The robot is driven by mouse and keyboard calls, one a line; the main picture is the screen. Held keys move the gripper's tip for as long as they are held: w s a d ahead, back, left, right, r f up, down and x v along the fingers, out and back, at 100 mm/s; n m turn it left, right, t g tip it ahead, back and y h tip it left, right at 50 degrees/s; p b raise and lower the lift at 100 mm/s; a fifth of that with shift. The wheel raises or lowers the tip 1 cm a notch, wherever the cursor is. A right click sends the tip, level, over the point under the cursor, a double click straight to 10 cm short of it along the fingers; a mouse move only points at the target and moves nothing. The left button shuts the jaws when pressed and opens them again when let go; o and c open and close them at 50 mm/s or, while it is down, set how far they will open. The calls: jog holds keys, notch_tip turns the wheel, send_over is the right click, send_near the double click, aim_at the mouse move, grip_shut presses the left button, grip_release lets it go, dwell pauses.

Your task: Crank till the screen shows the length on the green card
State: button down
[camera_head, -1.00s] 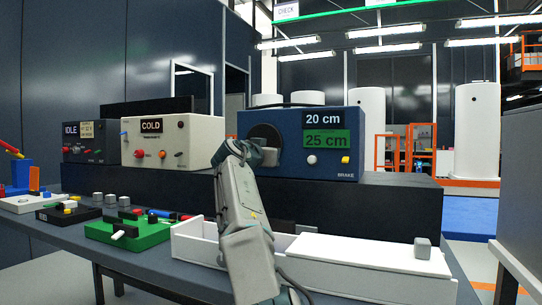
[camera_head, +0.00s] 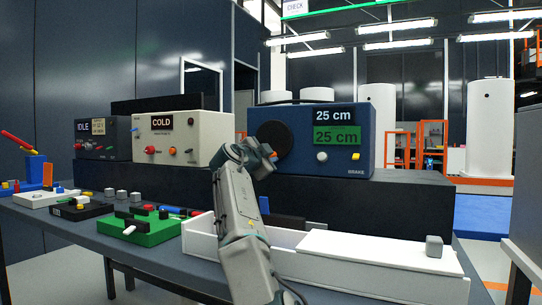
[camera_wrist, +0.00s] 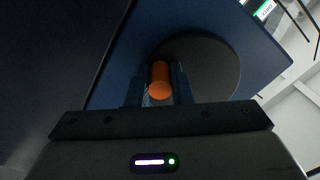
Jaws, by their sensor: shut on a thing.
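The blue crank box (camera_head: 380,130) stands on the black riser, with a black screen (camera_head: 335,115) that reads "25 cm". The green card (camera_head: 337,135) under the screen also reads "25 cm". The round dark crank disc (camera_head: 283,134) is on the box's left front, partly hidden by my arm. My gripper (camera_head: 268,156) is at the lower left of the disc. In the wrist view, my gripper (camera_wrist: 160,88) is shut on the orange crank handle (camera_wrist: 160,78), which stands out from the disc (camera_wrist: 212,68).
On the box front are a white knob (camera_head: 322,156) and a yellow switch (camera_head: 356,156) above the word BRAKE. A cream "COLD" box (camera_head: 180,145) stands to the left. A white tray (camera_head: 370,262) with a grey block lies in front.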

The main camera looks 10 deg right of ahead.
jog(key=shift+w+a+r+m, duration=0.1)
jog(key=shift+a+r+m, duration=0.05)
jog(key=shift+m, duration=0.25)
jog(key=c, duration=1.3)
grip_release()
jog(key=shift+s+a+f+b, duration=0.2)
jog(key=shift+s+a+b, duration=0.1)
jog(key=shift+s+b, duration=0.1)
jog(key=b+v, duration=0.6)
jog(key=v, duration=0.6)
jog(key=shift+s+a, duration=0.15)
jog(key=shift+s, duration=0.2)
jog(key=shift+r, duration=0.15)
